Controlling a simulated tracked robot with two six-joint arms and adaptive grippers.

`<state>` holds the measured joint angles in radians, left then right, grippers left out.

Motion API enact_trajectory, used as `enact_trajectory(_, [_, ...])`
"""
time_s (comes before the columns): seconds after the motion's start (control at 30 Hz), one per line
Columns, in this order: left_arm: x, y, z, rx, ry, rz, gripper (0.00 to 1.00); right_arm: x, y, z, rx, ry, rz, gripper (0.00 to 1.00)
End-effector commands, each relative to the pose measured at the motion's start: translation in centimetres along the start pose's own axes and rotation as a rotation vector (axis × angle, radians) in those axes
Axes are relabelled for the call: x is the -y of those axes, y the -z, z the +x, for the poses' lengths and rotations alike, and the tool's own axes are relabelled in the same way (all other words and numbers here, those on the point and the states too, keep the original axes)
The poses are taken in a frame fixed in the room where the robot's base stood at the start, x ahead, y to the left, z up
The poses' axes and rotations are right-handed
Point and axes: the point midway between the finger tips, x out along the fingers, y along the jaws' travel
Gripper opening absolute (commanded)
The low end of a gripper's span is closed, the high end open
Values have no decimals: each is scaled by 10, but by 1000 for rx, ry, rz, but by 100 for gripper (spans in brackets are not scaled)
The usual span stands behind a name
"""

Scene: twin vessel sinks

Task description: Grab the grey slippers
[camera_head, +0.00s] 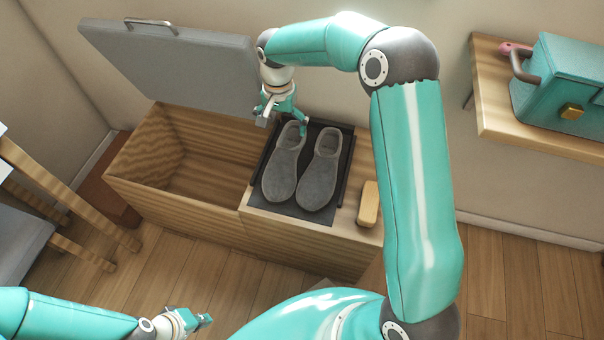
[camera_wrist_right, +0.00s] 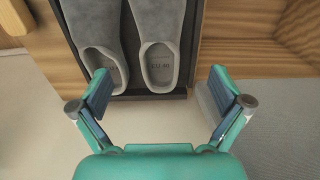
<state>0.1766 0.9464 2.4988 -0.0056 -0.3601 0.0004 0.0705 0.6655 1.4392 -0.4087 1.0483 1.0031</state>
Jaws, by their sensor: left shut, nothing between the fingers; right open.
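Two grey slippers lie side by side on a dark tray (camera_head: 346,165) on top of a wooden bench. In the head view the left slipper (camera_head: 284,170) and the right slipper (camera_head: 319,178) have their heel openings toward the wall. My right gripper (camera_head: 284,118) is open at the heel end, above the tray's back edge. My left gripper (camera_head: 204,320) is shut and empty, low at the bottom left, far from the slippers.
An open, empty wooden compartment (camera_head: 180,160) is left of the tray, its grey lid (camera_head: 175,65) raised. A tan block (camera_head: 368,204) lies right of the tray. A teal box (camera_head: 560,85) stands on a wall shelf (camera_head: 500,110). A chair (camera_head: 25,235) is at left.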

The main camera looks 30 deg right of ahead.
Motion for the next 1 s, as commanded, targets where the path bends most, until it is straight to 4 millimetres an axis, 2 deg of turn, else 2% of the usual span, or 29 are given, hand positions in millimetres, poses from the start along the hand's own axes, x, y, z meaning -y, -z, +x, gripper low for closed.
enact_trajectory(0.1, [3,0,7,0,0,0,0,0,-1,29,5,-3,-1,100])
enact_trajectory(0.33, [6,0,16,0,0,0,0,0,-1,76,4,-2,-3,100])
enact_trajectory(0.43, [6,0,18,0,0,0,0,0,-1,88,4,0,-2,100])
enact_trajectory(0.67, [7,0,20,0,0,0,0,0,0,100,3,1,-2,100])
enact_trajectory(1.0, [12,0,32,0,0,0,0,-2,4,142,4,0,-3,100])
